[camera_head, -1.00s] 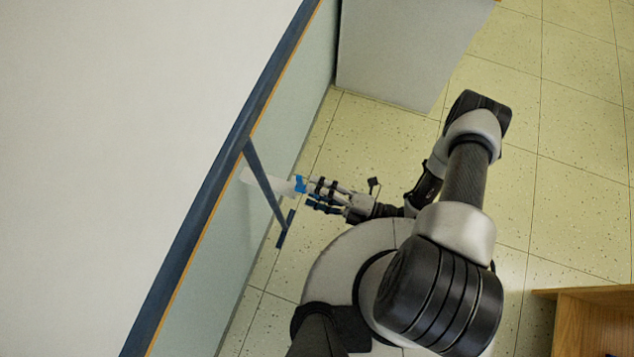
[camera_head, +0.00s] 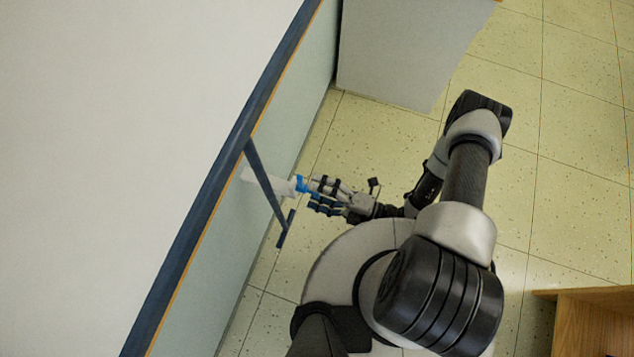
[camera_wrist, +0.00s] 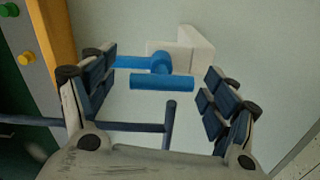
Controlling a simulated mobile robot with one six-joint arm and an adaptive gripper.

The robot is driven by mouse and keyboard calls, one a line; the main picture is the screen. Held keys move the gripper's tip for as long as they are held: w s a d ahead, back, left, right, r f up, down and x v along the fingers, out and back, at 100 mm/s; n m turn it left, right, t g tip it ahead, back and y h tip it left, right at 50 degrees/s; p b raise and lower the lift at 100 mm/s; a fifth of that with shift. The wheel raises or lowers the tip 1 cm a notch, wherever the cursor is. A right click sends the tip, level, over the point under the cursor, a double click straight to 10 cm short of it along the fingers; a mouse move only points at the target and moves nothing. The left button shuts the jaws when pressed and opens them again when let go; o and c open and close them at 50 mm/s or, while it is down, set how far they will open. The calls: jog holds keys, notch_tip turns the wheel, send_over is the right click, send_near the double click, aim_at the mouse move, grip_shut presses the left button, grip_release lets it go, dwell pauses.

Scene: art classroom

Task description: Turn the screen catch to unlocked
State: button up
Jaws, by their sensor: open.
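The screen catch shows in the wrist view as a blue handle (camera_wrist: 162,82) with a crossbar, on a white block (camera_wrist: 190,48) fixed to the pale panel. In the head view the blue handle (camera_head: 301,184) sits at the end of the white mount (camera_head: 268,184). My gripper (camera_wrist: 158,78) is open, with one finger on each side of the handle in the wrist view. There is a visible gap between the handle and both fingers. In the head view my gripper (camera_head: 313,196) is just right of the handle. Contact is not clear there.
A dark bar (camera_head: 264,184) with a crosspiece sticks out from the panel frame, close to the catch; it also crosses low in the wrist view (camera_wrist: 168,126). A grey cabinet (camera_head: 395,50) stands behind. A wooden unit (camera_head: 590,318) is at lower right. Tiled floor (camera_head: 570,150) is clear at right.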

jog(key=shift+d, duration=0.1)
jog(key=v, duration=1.2)
dwell(0.5)
